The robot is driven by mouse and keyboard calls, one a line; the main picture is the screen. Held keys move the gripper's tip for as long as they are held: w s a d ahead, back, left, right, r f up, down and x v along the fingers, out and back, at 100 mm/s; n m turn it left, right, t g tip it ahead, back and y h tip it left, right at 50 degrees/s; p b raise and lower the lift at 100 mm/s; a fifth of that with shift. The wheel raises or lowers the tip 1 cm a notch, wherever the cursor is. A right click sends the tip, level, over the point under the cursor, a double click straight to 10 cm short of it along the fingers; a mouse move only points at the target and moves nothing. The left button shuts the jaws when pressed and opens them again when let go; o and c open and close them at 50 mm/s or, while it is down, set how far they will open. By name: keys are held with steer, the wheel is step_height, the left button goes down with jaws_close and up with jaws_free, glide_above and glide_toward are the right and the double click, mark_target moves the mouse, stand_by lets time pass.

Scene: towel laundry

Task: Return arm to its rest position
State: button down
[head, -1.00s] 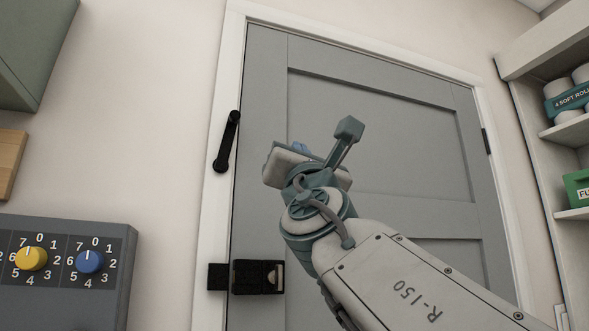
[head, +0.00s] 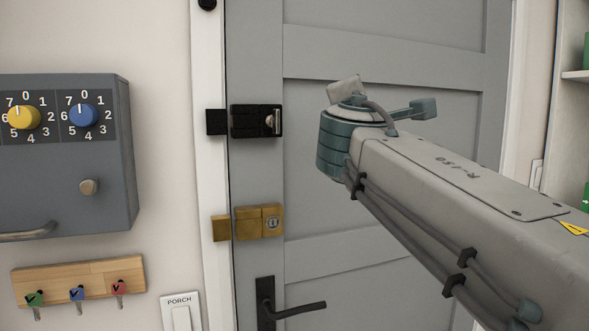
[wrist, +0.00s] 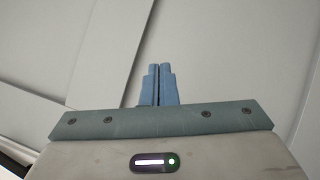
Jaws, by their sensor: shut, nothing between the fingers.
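My arm reaches in from the right side of the head view, in front of a grey panelled door (head: 380,30). The arm's end there is turned away, and the fingers are hidden behind my own links. In the wrist view my gripper (wrist: 160,72) shows two blue fingers pressed together with nothing between them. Behind the fingers is a pale panelled surface. I cannot see contact between the fingers and anything else.
A black latch (head: 257,121), a brass lock (head: 259,221) and a black lever handle (head: 290,309) are on the door's left side. A grey box with dials (head: 70,185) and a wooden key rack (head: 80,277) hang on the left wall. Shelves (head: 573,120) stand at right.

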steer(key=s+d+f+m+g+p, duration=0.1)
steer(key=s+d+f+m+g, duration=0.2)
steer(key=f, duration=0.5)
steer(key=d+f+m+g+p, duration=0.2)
steer(key=f+m+g, duration=0.15)
steer(key=f, duration=0.35)
steer(key=s+d+f+m+g+p, duration=0.1)
steer(key=s+d+f+m+g, duration=0.2)
steer(key=f, duration=0.5)
steer(key=s+a+f+m+g+y+p, duration=0.3)
steer(key=s+f+m+g, duration=0.4)
steer(key=s+f, duration=0.8)
step_height(320, 180, down, 2)
steer(key=m+y, duration=0.1)
steer(key=m, duration=0.2)
steer(key=shift+s+a+f+p, duration=0.15)
steer(key=shift+f+p, duration=0.05)
steer(key=shift+p, duration=0.15)
steer(key=shift+g, duration=0.25)
